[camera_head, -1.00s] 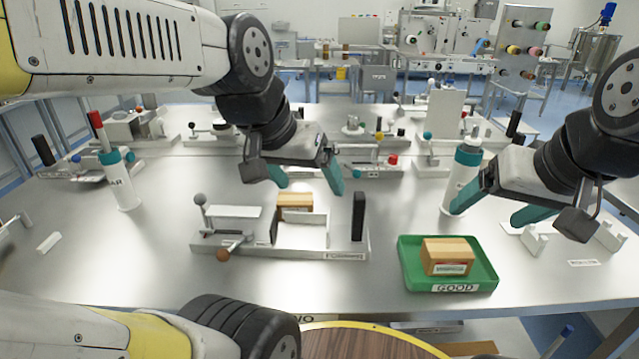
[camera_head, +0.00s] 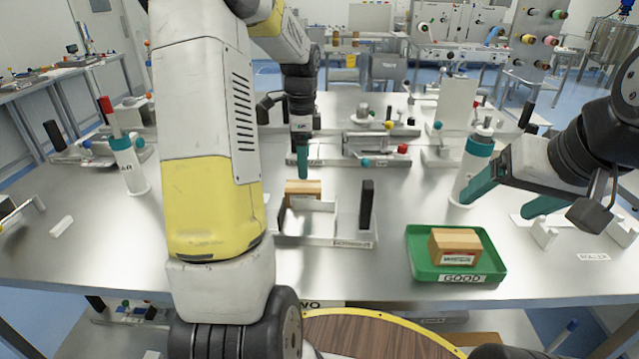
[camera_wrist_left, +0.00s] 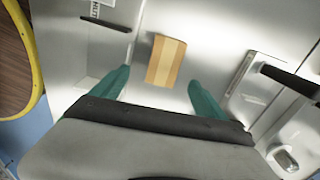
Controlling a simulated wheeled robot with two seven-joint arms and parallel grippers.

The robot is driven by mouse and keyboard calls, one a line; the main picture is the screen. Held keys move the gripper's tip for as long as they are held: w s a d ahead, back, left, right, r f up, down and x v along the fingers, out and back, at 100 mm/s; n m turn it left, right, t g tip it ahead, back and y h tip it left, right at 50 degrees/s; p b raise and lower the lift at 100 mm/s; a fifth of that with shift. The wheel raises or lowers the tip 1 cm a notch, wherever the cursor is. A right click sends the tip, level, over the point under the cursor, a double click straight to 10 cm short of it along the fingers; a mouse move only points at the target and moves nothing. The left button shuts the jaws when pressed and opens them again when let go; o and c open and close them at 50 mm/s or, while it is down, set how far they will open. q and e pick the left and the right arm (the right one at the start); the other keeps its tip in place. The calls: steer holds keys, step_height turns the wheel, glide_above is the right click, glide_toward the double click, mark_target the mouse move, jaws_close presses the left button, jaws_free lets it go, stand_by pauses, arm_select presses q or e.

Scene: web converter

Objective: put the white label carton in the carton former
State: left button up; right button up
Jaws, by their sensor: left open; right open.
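A brown carton (camera_head: 303,187) stands at the back edge of the carton former (camera_head: 335,238); I cannot tell whether it is inside or behind it. No label shows on it. My left gripper (camera_head: 302,172) points down just above this carton, seen edge-on. In the left wrist view the carton (camera_wrist_left: 166,61) lies ahead between the open, empty fingers (camera_wrist_left: 160,88), apart from both. Another brown carton (camera_head: 455,246) with a white label on its front sits in the green tray (camera_head: 420,262). My right gripper (camera_head: 500,198) is open and empty, beside the white bottle.
A teal-capped white bottle (camera_head: 474,165) stands near the right fingers. A red-tipped bottle (camera_head: 127,165) stands at the left. The former's black post (camera_head: 366,205) rises right of the left gripper. Several fixtures (camera_head: 370,145) line the back.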

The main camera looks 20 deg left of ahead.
mark_target(303, 186)
arm_select(q)
steer(key=shift+w+a+f, duration=0.2)
steer(key=shift+w+f, duration=0.05)
steer(key=shift+f, duration=0.5)
steer(key=f, duration=0.7)
steer(key=shift+w+a, duration=0.2)
steer(key=shift+w, duration=0.05)
steer(key=shift+c, duration=0.3)
